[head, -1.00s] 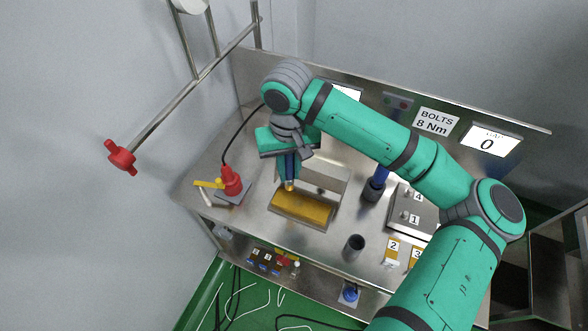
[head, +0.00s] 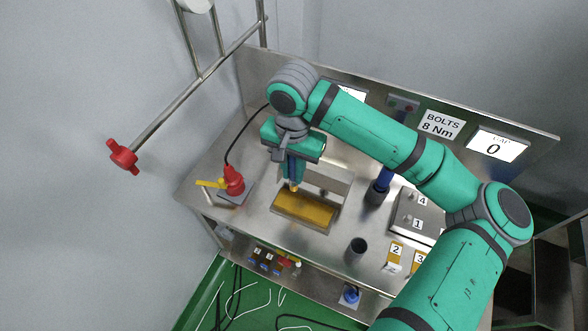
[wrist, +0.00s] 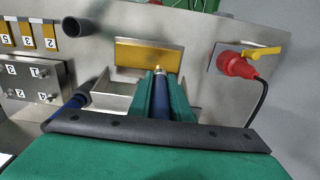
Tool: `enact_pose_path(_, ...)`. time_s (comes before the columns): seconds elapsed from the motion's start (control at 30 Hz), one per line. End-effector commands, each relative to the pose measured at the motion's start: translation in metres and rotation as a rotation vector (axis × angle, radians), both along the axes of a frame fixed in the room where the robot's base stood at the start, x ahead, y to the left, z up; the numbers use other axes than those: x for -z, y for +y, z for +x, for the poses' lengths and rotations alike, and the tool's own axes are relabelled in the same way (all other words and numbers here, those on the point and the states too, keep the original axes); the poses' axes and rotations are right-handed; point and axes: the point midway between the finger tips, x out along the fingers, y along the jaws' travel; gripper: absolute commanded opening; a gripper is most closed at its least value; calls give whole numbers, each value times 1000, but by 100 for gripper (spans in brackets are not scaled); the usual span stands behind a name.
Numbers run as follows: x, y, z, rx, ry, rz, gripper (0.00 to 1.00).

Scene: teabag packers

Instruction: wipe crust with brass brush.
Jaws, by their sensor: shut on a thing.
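The crust is an amber-brown layer (head: 304,209) on the sloped metal face in the middle of the steel bench. It shows in the wrist view as a yellow-brown panel (wrist: 148,56). My gripper (head: 294,180) points down and is shut on the brass brush. The brush has a blue handle (wrist: 160,98) and a small brass tip (head: 294,188) at its lower end. The tip is at the upper edge of the crust in the head view; I cannot tell whether it touches.
A red plug with a yellow lever (head: 233,182) stands to the left. A dark cup (head: 357,247), a blue-handled tool in a dark holder (head: 377,190) and a numbered box (head: 411,212) are to the right. A raised metal back wall stands behind the crust.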

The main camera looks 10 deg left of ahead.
Motion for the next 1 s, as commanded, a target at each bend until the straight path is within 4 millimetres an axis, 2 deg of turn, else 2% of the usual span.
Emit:
enact_pose_path(0.13,0,1,-2,106,0,0,0)
enact_pose_path(0.37,4,2,-2,150,1,0,0)
enact_pose_path(1.0,58,-1,-2,154,1,0,0)
